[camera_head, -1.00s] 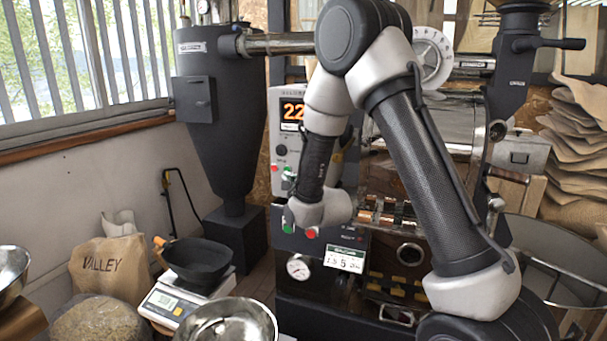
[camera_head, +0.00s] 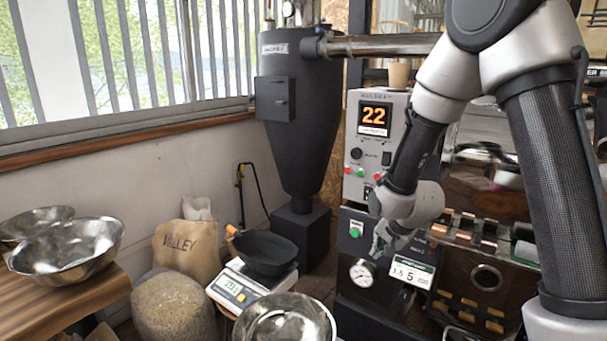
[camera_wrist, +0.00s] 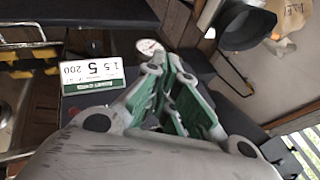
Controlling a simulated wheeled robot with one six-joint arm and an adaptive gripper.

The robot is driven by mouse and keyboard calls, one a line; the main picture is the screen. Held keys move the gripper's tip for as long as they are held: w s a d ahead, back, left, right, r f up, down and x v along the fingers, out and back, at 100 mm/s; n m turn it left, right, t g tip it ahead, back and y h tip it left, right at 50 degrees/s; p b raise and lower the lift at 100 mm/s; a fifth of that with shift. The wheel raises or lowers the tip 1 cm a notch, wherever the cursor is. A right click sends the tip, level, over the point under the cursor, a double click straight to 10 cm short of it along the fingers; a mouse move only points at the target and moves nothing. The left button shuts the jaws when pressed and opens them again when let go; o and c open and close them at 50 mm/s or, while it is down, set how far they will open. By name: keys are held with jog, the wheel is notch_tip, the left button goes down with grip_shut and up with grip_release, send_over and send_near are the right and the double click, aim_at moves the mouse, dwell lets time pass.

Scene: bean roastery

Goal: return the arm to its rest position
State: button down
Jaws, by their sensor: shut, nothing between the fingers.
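My gripper (camera_head: 384,246) is in front of the roaster's control cabinet in the head view, pointing down to the left. In the wrist view my gripper (camera_wrist: 172,82) shows its green and grey fingers, shut with nothing between them. My arm is bent, with its upper links across the right side of the head view. The gripper's fingertips show small in the head view, in front of the cabinet near the gauge.
The roaster's control panel (camera_head: 374,150) reads 22. A white card (camera_head: 411,272) is on the cabinet beside a round gauge (camera_head: 362,272). A black pan (camera_head: 264,252) sits on a scale (camera_head: 234,291). Metal bowls (camera_head: 66,245) stand left on a wooden table (camera_head: 75,306). The VALLEY sack (camera_head: 187,250) is behind.

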jog(key=s+d+r+n, duration=0.4)
jog(key=s+d+r, duration=0.3)
jog(key=s+r, duration=0.4)
jog(key=s+d+r+n+g+h, duration=0.1)
jog(key=s+d+r+n, duration=0.3)
jog(key=s+d+r, duration=0.3)
jog(key=s+r, duration=0.5)
jog(key=s, duration=0.5)
jog(key=shift+s+n+g+h, duration=0.3)
jog(key=shift+s, duration=0.1)
